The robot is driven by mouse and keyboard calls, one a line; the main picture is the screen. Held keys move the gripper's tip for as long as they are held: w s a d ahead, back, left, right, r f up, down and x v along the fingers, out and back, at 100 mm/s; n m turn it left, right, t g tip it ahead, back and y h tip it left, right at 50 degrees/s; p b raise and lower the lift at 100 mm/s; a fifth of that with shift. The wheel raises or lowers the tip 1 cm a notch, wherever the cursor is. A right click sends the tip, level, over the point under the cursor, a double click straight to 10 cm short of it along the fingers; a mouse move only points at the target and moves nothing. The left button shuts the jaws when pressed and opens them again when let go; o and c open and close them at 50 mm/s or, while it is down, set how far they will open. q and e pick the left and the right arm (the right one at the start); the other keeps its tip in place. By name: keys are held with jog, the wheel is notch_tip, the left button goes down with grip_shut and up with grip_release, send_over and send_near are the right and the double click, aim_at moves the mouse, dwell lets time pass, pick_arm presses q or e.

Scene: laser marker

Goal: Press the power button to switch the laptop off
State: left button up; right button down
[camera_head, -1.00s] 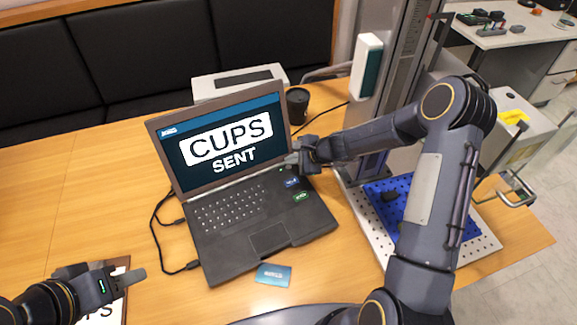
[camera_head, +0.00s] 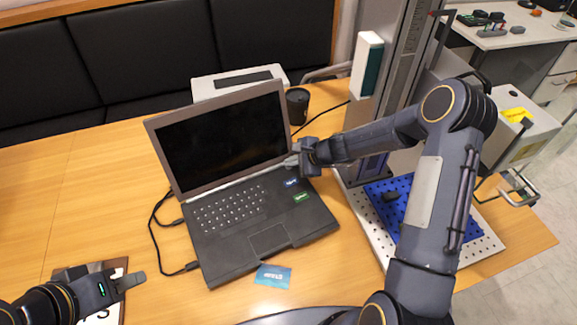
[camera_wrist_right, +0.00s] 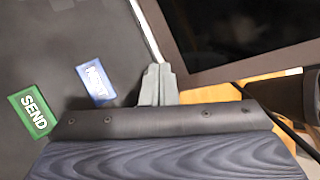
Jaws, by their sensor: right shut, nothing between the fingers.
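The open laptop (camera_head: 225,225) sits on the wooden table, and its screen (camera_head: 222,138) is dark. My right gripper (camera_head: 291,161) is shut and empty, with its fingertips at the upper right of the keyboard deck near the hinge. The fingertips (camera_wrist_right: 158,85) also show in the right wrist view, beside the screen's lower edge. The power button cannot be made out; the fingers cover that corner. A blue label (camera_wrist_right: 96,83) and a green SEND label (camera_wrist_right: 33,112) are on the deck. My left gripper (camera_head: 134,282) is at the lower left, away from the laptop.
A black cup (camera_head: 298,104) and a white box (camera_head: 238,82) stand behind the laptop. A blue card (camera_head: 273,277) lies at its front edge. The laser marker's column and blue perforated plate (camera_head: 377,205) are to the right. Cables run along the laptop's left side.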

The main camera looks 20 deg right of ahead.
jog(key=shift+r+p, duration=0.3)
jog(key=shift+r, duration=0.25)
notch_tip(320, 180, up, 6)
jog(key=p, duration=0.4)
dwell(0.6)
